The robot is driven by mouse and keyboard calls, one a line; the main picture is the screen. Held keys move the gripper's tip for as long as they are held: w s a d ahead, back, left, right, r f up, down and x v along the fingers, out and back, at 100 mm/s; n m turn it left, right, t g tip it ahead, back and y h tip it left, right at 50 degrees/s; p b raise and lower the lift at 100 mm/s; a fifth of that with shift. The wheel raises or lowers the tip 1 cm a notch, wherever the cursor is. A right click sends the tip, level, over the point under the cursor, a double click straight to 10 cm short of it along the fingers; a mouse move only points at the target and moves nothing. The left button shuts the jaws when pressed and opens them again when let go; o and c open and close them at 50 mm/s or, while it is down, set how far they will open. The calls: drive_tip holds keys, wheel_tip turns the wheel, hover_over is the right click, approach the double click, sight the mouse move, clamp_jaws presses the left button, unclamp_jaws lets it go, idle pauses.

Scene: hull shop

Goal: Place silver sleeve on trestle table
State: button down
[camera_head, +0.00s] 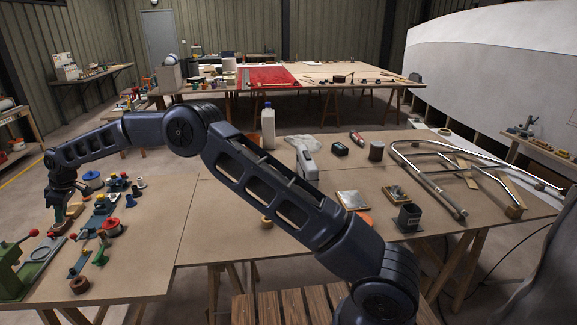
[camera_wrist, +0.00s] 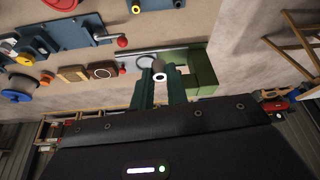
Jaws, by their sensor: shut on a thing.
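In the wrist view, my gripper (camera_wrist: 159,88) is shut on a small silver sleeve (camera_wrist: 159,73), whose round open end shows between the two dark green fingers. In the head view, my gripper (camera_head: 60,214) is at the far left, pointing down over the left part of the near plywood worktop (camera_head: 150,255). The sleeve cannot be made out there. Trestle legs show under this worktop and its right-hand part (camera_head: 235,205). Another trestle table (camera_head: 345,72) with a red cloth stands farther back. I cannot tell which table the task names.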

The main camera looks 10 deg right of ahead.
drive_tip(key=w+d+f+m+t+h, duration=0.15)
drive_tip(key=w+d+m, duration=0.55)
drive_tip(key=d, duration=0.8)
drive_tip(key=w+d+m+t+h, duration=0.25)
drive_tip(key=w+d+m, duration=0.4)
drive_tip(key=d, duration=0.95)
drive_tip(key=w+d+f+m+t+h, duration=0.15)
drive_tip(key=w+d+m, duration=0.35)
drive_tip(key=d+m, duration=0.75)
drive_tip(key=s+d+r+m+g+h, duration=0.15)
drive_tip(key=d+m, duration=0.25)
drive_tip(key=d, duration=0.8)
drive_tip(key=d+r+m+g+h, duration=0.1)
drive_tip(key=d+m+g+h, duration=0.15)
drive_tip(key=d, duration=0.95)
drive_tip(key=s+d+m+g, duration=0.2)
drive_tip(key=s+d+m, duration=0.35)
drive_tip(key=d, duration=0.45)
drive_tip(key=s+d+m+g, duration=0.1)
drive_tip(key=s+d+m, duration=0.45)
drive_tip(key=d, duration=0.45)
drive_tip(key=shift+m+y, duration=0.25)
drive_tip(key=shift+y, duration=0.2)
drive_tip(key=f, duration=1.2)
drive_tip(key=w+f, duration=0.1)
drive_tip(key=f, duration=0.6)
drive_tip(key=shift+a, duration=0.15)
drive_tip(key=shift+f, duration=0.15)
